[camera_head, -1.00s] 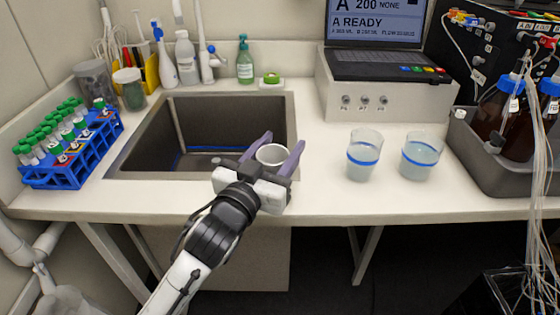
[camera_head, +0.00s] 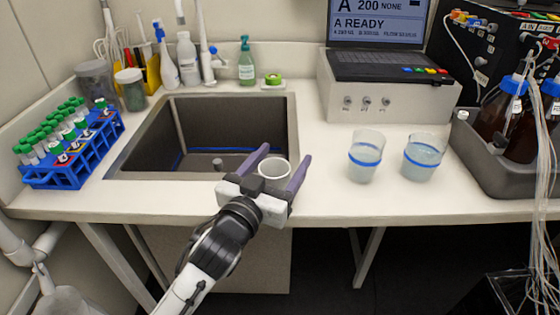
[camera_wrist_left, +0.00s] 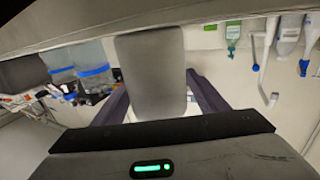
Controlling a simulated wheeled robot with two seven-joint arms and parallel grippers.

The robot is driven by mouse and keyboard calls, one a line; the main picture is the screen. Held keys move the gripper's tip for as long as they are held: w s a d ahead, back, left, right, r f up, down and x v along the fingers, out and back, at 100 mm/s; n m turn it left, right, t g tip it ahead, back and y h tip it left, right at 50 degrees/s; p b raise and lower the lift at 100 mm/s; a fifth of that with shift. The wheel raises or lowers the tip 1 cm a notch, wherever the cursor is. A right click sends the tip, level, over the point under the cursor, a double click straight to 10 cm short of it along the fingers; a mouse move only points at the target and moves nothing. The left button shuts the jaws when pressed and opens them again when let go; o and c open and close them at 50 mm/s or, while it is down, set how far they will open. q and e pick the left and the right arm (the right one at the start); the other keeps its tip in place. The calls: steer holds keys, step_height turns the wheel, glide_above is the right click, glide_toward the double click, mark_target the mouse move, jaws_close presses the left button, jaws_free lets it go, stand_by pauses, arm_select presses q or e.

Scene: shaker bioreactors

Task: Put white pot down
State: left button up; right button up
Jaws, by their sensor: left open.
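The white pot (camera_head: 273,169) sits at the counter's front, by the sink's right front corner. My left gripper (camera_head: 284,163) is open, with one purple finger on each side of the pot. In the left wrist view the pot (camera_wrist_left: 151,75) shows large between the spread fingers (camera_wrist_left: 155,95), its side filling the gap. Space shows between the pot and the fingers in the head view. The pot's base is mostly hidden by the gripper in the head view. My right gripper is not in view.
The sink (camera_head: 215,130) opens just left of the gripper. Two beakers with blue bands, one (camera_head: 363,162) nearer and one (camera_head: 421,162) farther right, stand on the counter (camera_head: 320,195). A blue tube rack (camera_head: 75,165) stands left. Counter between pot and beakers is clear.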

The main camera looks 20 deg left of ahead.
mark_target(267, 180)
arm_select(q)
steer(key=shift+r, duration=0.3)
steer(key=s, duration=0.3)
steer(key=s+a, duration=0.1)
steer(key=s, duration=0.3)
steer(key=s+b, duration=0.1)
steer(key=s, duration=0.3)
steer(key=shift+s+a+f, duration=0.15)
steer(key=shift+a, duration=0.15)
steer(key=shift+s, duration=0.35)
